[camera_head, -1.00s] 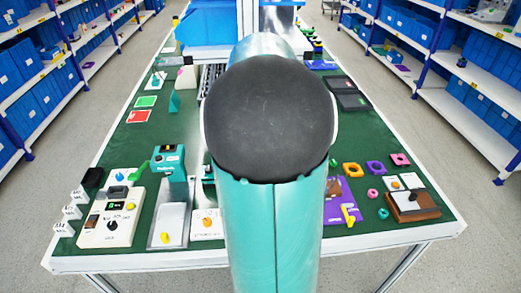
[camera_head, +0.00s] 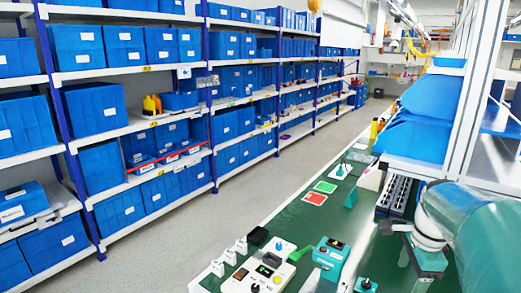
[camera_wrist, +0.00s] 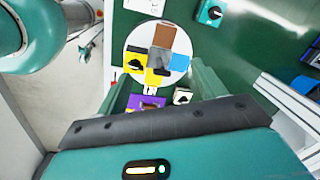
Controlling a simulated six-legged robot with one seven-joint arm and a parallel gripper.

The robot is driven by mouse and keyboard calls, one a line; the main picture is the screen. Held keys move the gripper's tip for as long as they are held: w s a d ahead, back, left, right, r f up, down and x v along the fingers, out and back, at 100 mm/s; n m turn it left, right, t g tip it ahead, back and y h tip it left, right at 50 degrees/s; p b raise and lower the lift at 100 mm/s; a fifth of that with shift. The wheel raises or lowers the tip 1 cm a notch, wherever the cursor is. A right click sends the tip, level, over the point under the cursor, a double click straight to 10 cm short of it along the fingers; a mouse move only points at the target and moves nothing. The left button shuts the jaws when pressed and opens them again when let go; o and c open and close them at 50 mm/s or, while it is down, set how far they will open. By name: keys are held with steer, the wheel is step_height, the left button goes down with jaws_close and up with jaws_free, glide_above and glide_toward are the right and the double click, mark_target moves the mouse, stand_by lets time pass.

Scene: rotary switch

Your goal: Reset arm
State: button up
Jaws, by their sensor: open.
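My gripper (camera_wrist: 158,88) shows in the wrist view with its two teal fingers apart and nothing between them that I can see held. Beyond the fingers is the green table, with a round white plate (camera_wrist: 133,50) bearing brown, blue, yellow and grey patches. A teal box with a black rotary knob (camera_wrist: 212,12) is at the top of that view. A small white box with a dark knob (camera_wrist: 182,96) lies near the right finger. In the head view my arm is at the right edge, above the green table (camera_head: 312,240).
A white control box (camera_head: 255,280) and a teal device (camera_head: 330,255) stand at the table's near end. Blue bins (camera_head: 410,125) are at the right. Shelves (camera_head: 135,125) line the left, with clear floor (camera_head: 200,225) between.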

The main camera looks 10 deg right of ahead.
steer(key=s+a+r+n+t, duration=0.1)
steer(key=s+a+n+t, duration=0.1)
steer(key=a+n, duration=0.9)
steer(key=s+a+n+t, duration=0.2)
steer(key=a+n, duration=0.9)
steer(key=a, duration=0.6)
steer(key=shift+s+r, duration=0.35)
steer(key=shift+s, duration=0.35)
steer(key=c, duration=0.6)
steer(key=shift+d, duration=0.15)
steer(key=shift+c, duration=0.6)
steer(key=shift+d, duration=0.1)
